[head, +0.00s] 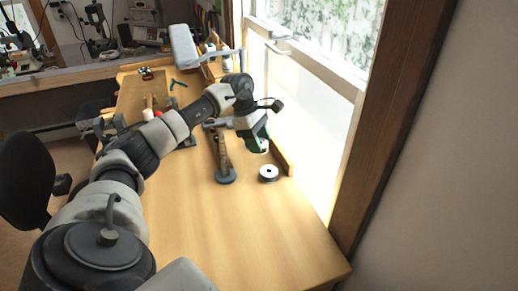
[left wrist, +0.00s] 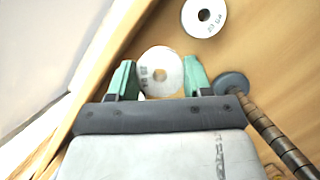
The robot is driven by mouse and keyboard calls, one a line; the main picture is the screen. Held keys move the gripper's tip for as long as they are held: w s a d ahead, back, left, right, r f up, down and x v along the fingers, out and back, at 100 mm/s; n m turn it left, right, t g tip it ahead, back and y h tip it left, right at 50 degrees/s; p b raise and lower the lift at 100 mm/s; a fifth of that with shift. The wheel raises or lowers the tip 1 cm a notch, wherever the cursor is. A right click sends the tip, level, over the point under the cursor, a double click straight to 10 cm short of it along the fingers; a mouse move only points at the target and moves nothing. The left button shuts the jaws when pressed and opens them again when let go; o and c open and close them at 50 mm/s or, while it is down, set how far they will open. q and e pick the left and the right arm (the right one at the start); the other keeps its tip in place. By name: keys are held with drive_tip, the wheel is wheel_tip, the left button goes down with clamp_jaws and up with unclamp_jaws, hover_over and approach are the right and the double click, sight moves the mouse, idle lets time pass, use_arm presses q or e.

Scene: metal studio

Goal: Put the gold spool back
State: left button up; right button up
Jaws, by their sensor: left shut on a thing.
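My left gripper (left wrist: 161,80) has green fingertips, one on each side of a spool with a pale, printed round face (left wrist: 163,62). A little gold-tan shows at its lower middle, so I take it for the gold spool. In the head view the left gripper (head: 257,143) is over the right side of the wooden bench, by the window. The held spool is mostly hidden there by the fingers. A second white spool with a dark centre hole (head: 268,173) lies flat on the bench nearby, apart from the gripper; it also shows in the left wrist view (left wrist: 204,17).
A brown segmented rod with a round dark end (head: 226,176) is on the bench left of the gripper. A low wooden ledge (head: 283,158) runs along the window side. Tools and a lamp (head: 184,45) are farther back. The near bench top (head: 240,230) is clear.

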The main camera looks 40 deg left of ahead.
sight(259, 160)
use_arm(q)
drive_tip(key=shift+f+p, duration=0.65)
drive_tip(key=shift+f, duration=1.35)
drive_tip(key=shift+f, duration=0.1)
drive_tip(key=o, duration=0.6)
drive_tip(key=shift+o, duration=0.6)
